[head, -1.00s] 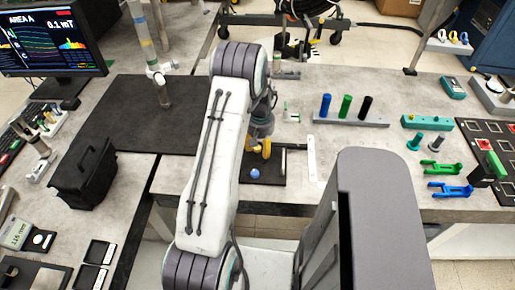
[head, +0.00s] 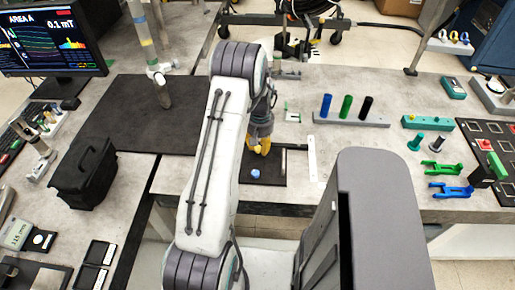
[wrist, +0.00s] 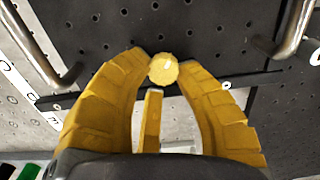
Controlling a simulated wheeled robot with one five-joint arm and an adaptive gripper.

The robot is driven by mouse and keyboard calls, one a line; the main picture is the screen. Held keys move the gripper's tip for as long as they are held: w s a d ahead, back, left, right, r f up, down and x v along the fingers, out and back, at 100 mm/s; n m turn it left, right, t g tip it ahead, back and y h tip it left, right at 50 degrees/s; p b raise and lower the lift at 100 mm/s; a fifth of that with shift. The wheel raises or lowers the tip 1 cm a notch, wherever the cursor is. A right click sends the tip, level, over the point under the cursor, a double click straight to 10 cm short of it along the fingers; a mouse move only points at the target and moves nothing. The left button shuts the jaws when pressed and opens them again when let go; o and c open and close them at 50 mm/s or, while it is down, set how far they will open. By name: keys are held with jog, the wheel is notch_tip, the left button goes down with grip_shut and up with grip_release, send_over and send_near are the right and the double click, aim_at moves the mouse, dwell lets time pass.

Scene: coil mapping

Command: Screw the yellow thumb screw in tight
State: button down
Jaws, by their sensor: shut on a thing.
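My gripper (wrist: 162,66) has its two curved yellow fingers shut on the yellow thumb screw (wrist: 163,69). The screw's round, ridged head shows between the fingertips in the wrist view, in front of a black perforated board (wrist: 210,30). Its shaft and how deep it sits are hidden. In the head view my gripper (head: 259,146) is over the small dark plate at the table's front edge, partly behind my arm. The screw cannot be made out there.
Bent metal handles stand left (wrist: 32,45) and right (wrist: 296,28) of my fingers. A blue knob (head: 255,173) sits on the plate. A rack of coloured cylinders (head: 346,121) stands to the right.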

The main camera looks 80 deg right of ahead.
jog(key=c, duration=0.9)
grip_release()
jog(key=shift+a+f, duration=0.35)
jog(key=shift+a, duration=0.2)
jog(key=shift+s+r, duration=0.1)
jog(key=shift+d+r, duration=0.15)
jog(key=shift+r, duration=0.2)
notch_tip(320, 180, up, 12)
jog(key=shift+d+f, duration=0.15)
jog(key=shift+f, duration=0.05)
jog(key=shift+w+f+m+p, duration=0.2)
jog(key=shift+f+m+p, duration=0.1)
jog(key=shift+p, duration=0.15)
jog(key=shift+c, duration=1.4)
jog(key=shift+w+a+f+m+p, duration=0.1)
jog(key=shift+a+f+m+p, duration=0.15)
jog(key=shift+f, duration=0.2)
jog(key=shift+w+a+f+m+p, duration=0.1)
jog(key=shift+f+m, duration=0.25)
jog(key=shift+f, duration=0.05)
jog(key=shift+f+b, duration=3.35)
jog(key=shift+f, duration=1.2)
